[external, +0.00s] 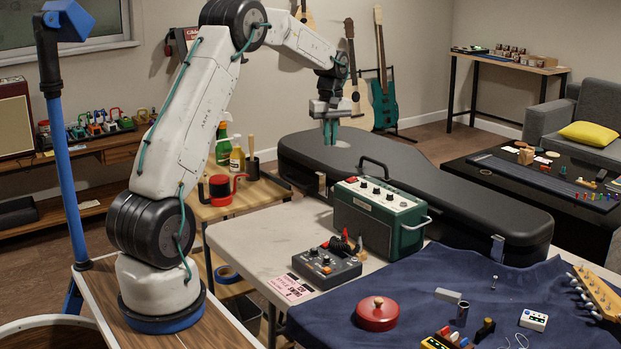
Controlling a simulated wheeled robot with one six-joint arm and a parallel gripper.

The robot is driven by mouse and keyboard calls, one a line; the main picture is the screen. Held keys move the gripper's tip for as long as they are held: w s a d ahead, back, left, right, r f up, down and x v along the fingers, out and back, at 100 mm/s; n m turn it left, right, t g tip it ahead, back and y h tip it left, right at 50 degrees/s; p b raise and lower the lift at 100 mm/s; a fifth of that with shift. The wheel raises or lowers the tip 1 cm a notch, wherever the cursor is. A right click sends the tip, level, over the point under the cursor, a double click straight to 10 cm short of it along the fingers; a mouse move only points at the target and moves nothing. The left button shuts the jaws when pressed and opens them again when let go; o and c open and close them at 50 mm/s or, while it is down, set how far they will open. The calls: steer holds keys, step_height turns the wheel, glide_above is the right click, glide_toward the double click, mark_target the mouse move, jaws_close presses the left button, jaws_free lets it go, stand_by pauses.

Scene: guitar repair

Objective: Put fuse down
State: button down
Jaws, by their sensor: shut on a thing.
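My gripper (330,132) hangs at the end of my arm, pointing down above the far left part of the black guitar case (440,185). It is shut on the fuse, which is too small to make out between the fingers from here. There appears to be a gap between the fingertips and the case lid.
A green amplifier (365,230) with a handle stands in front of the case. A pedal box (327,268), a red round tin (377,313) and small parts lie nearer on the table and blue cloth (420,275). Spray bottles (223,145) stand left of the case.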

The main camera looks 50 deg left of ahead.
steer(key=s+a+n, duration=0.1)
steer(key=s+a, duration=0.5)
steer(key=a, duration=0.6)
steer(key=s+a+n, duration=0.2)
steer(key=s+a, duration=0.3)
steer(key=a, duration=0.6)
steer(key=s+a+n, duration=0.1)
steer(key=s+a, duration=0.5)
steer(key=a, duration=0.6)
steer(key=f, duration=1.7)
steer(key=shift+s+a+f, duration=0.15)
steer(key=shift+s+f, duration=0.1)
steer(key=shift+f, duration=2.15)
steer(key=shift+f, duration=0.1)
steer(key=c, duration=1.5)
jaws_free()
steer(key=shift+c, duration=0.2)
step_height(320, 180, up, 12)
